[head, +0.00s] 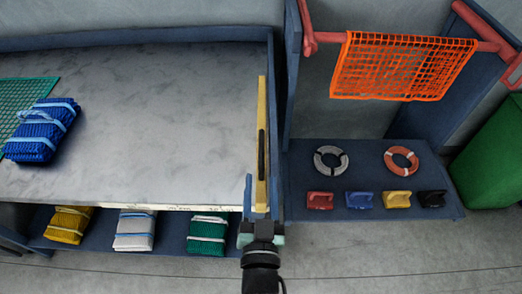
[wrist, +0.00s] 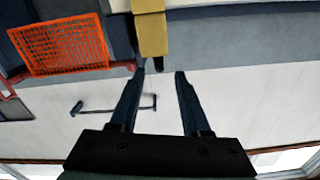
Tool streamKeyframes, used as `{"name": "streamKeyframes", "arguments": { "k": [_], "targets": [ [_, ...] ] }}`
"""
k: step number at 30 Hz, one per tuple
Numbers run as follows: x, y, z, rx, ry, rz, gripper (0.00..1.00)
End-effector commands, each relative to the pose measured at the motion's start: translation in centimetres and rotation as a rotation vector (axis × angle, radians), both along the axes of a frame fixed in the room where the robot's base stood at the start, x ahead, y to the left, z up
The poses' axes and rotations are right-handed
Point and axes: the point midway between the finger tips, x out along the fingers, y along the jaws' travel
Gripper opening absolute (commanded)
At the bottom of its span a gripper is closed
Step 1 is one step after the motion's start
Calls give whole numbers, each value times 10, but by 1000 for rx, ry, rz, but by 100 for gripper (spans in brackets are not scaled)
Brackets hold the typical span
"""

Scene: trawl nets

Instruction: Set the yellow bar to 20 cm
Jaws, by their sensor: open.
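The yellow bar (head: 261,120) stands along the right end of the grey table top, running from back to front, with a dark slot in its middle. My gripper (head: 260,208) is at the near end of the bar, at the table's front edge. In the wrist view the gripper (wrist: 160,72) has its two dark fingers apart with nothing between them. The bar's end (wrist: 151,35) shows just beyond the fingertips there; I cannot tell whether they touch. A pale scale strip (head: 150,207) with small marks runs along the table's front edge; its figures are too small to read surely.
A blue net bundle (head: 41,130) lies on a green net (head: 25,100) at the table's left. Several bundles lie on the lower shelf. An orange net (head: 400,66) hangs at right above rings and coloured blocks. The table's middle is clear.

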Motion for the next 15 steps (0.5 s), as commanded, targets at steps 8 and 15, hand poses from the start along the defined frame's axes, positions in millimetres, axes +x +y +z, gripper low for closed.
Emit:
{"name": "streamKeyframes", "arguments": {
  "k": [8,15],
  "targets": [
    [52,0,2,0,-4,0,47],
    [81,0,1,0,-1,-1,47]
  ]
}}
